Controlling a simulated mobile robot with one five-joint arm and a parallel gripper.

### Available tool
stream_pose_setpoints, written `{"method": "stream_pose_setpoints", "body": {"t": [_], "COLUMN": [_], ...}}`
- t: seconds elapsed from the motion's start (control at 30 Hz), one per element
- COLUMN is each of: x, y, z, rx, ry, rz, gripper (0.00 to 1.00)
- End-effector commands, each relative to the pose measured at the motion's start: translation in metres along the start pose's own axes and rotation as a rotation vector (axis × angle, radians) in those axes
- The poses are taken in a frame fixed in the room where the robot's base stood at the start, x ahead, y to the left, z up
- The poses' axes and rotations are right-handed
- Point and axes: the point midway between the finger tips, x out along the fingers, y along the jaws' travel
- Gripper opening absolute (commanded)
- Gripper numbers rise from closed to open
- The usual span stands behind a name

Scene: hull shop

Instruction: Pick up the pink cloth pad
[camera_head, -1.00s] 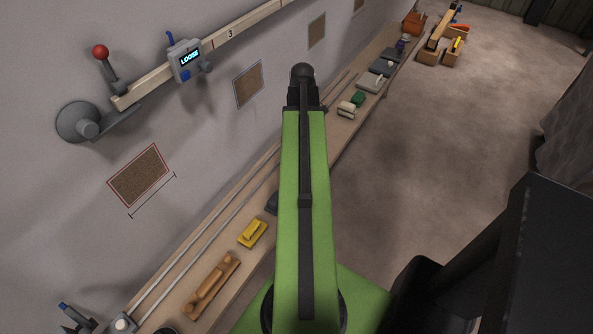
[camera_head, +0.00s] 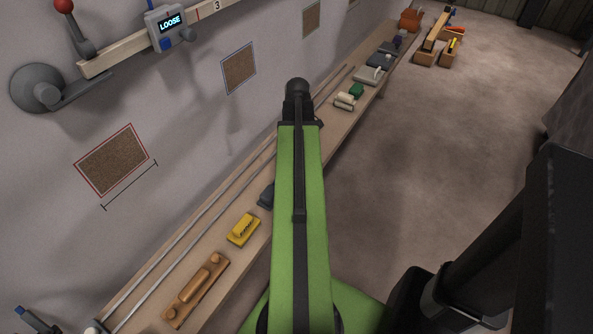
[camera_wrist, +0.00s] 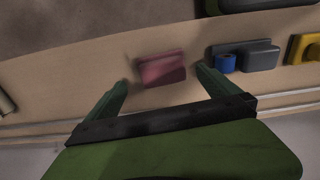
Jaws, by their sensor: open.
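The pink cloth pad (camera_wrist: 162,70) lies on the wooden shelf (camera_wrist: 60,85) in the wrist view, a little beyond my fingertips. My gripper (camera_wrist: 160,88) is open, with one green finger to the left of the pad and one to the right. The pad sits between the lines of the two fingers and is not held. I cannot tell its height gap from the fingers. In the head view my green arm hides the pad and the gripper.
A grey block with a blue roll (camera_wrist: 226,63) lies right of the pad, then a yellow block (camera_wrist: 305,47). A pale cylinder (camera_wrist: 5,103) is at far left. Two metal rails run along the wall side. In the head view, a brown wooden tool (camera_head: 196,290) lies near.

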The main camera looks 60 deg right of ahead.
Motion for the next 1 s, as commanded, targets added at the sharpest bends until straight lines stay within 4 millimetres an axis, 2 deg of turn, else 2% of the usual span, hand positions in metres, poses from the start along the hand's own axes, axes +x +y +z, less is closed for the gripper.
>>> {"method": "stream_pose_setpoints", "body": {"t": [0.13, 0.4, 0.67, 1.0], "x": [0.010, 0.053, 0.050, 0.050], "y": [-0.001, -0.004, -0.004, -0.004], "z": [0.000, -0.002, -0.002, -0.001], "rx": [0.000, 0.001, 0.001, 0.002], "ry": [0.000, 0.000, 0.000, 0.000], "rz": [0.000, 0.000, 0.000, 0.000], "gripper": [1.00, 1.00, 0.99, 0.54]}}
